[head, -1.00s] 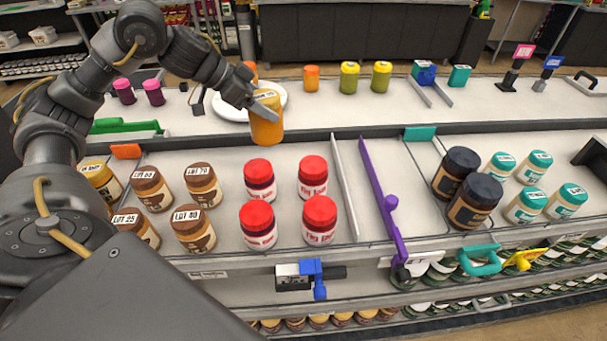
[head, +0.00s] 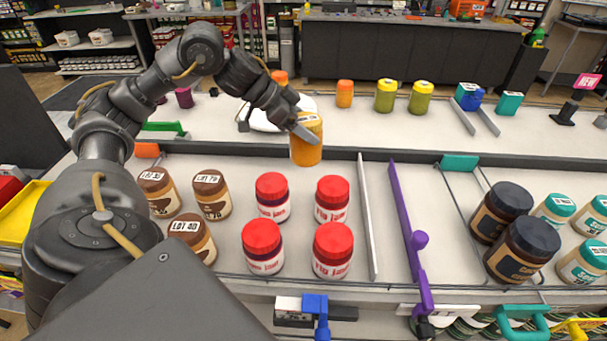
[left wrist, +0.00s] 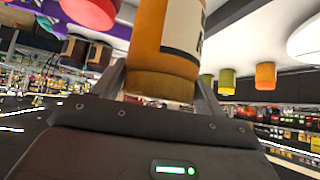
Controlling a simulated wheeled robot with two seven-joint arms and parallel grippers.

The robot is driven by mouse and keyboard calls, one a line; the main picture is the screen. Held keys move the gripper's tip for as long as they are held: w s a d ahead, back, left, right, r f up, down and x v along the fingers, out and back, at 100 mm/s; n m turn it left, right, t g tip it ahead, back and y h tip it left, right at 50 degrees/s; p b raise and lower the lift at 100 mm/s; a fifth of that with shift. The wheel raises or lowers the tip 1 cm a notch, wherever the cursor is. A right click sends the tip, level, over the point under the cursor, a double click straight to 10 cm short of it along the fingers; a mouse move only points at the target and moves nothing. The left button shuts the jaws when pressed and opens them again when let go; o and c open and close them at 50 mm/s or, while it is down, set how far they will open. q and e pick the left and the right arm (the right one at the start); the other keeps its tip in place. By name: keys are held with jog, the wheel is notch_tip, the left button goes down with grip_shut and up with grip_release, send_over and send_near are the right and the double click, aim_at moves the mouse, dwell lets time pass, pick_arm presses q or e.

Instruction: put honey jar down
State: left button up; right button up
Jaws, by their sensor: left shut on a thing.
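The jar is upright, in front of the white plate and behind the red-lidded jars. In the head view its bottom overlaps the dark rail; I cannot tell its height above the counter. The left wrist view shows the orange jar (left wrist: 165,50) between the two fingers of the left gripper (left wrist: 162,85), with part of a white label. My right gripper is not in view.
Red-lidded jars (head: 272,195) stand in front, with brown-lidded jars (head: 211,195) to the left. A white plate (head: 262,118), a small orange jar (head: 344,94) and yellow-green jars (head: 386,96) stand on the back counter. A white divider (head: 368,220) and purple divider (head: 407,210) stand right.

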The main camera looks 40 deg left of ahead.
aim_at(304, 161)
pick_arm(q)
jog(key=shift+w+f, duration=0.1)
jog(key=shift+f, duration=0.1)
jog(key=shift+s+f, duration=0.2)
jog(key=shift+f, duration=0.1)
jog(key=shift+f+p, duration=0.3)
jog(key=shift+f, duration=4.3)
jog(key=shift+f, duration=0.15)
jog(key=o, duration=1.4)
